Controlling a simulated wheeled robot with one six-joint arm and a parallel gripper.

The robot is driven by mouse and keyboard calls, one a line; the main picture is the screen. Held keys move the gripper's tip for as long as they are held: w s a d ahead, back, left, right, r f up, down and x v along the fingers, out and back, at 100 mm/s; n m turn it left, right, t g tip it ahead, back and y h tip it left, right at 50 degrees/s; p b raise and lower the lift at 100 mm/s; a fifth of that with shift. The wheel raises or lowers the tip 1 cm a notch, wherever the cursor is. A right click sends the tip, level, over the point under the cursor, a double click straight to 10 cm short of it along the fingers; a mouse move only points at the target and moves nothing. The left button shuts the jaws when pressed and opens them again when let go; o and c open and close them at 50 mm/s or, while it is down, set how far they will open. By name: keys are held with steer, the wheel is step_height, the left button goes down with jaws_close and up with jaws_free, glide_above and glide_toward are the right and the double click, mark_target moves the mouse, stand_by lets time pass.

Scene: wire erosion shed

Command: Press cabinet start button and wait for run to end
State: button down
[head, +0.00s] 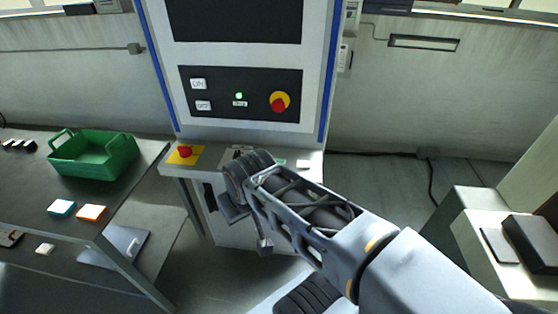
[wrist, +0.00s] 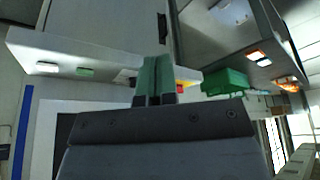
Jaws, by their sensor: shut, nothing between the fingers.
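The cabinet (head: 225,133) stands ahead, with a dark panel bearing a white ON button (head: 198,84), a white button below it (head: 203,105), a lit green lamp (head: 239,96) and a red-and-yellow knob (head: 280,101). Its front ledge (head: 312,172) carries a red button on a yellow plate (head: 185,152), a small green part (head: 281,162) and a white part (head: 303,163). The green part (wrist: 85,71) also shows in the wrist view. My gripper (wrist: 157,61) is shut and empty. In the head view my wrist hides part of the ledge. Fingertip contact cannot be told.
A dark table on the left holds a green crate (head: 92,160), a blue-edged piece (head: 61,208) and an orange one (head: 91,212). A grey-white unit with a dark box (head: 532,243) stands at the right. Floor shows between it and the cabinet.

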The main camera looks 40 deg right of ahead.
steer(key=w+d+r+m+y, duration=0.2)
steer(key=w+d+m+y, duration=0.1)
steer(key=w+d, duration=0.7)
steer(key=m+t+b, duration=0.1)
steer(key=m+t, duration=0.1)
steer(key=t, duration=0.2)
glide_above(281, 161)
steer(key=shift+w+r, duration=0.1)
steer(key=shift+r, duration=0.1)
steer(key=shift+f, duration=0.15)
step_height(281, 161, down, 8)
steer(key=b, duration=0.5)
steer(key=shift+f+b, duration=0.3)
steer(key=shift+b, duration=0.15)
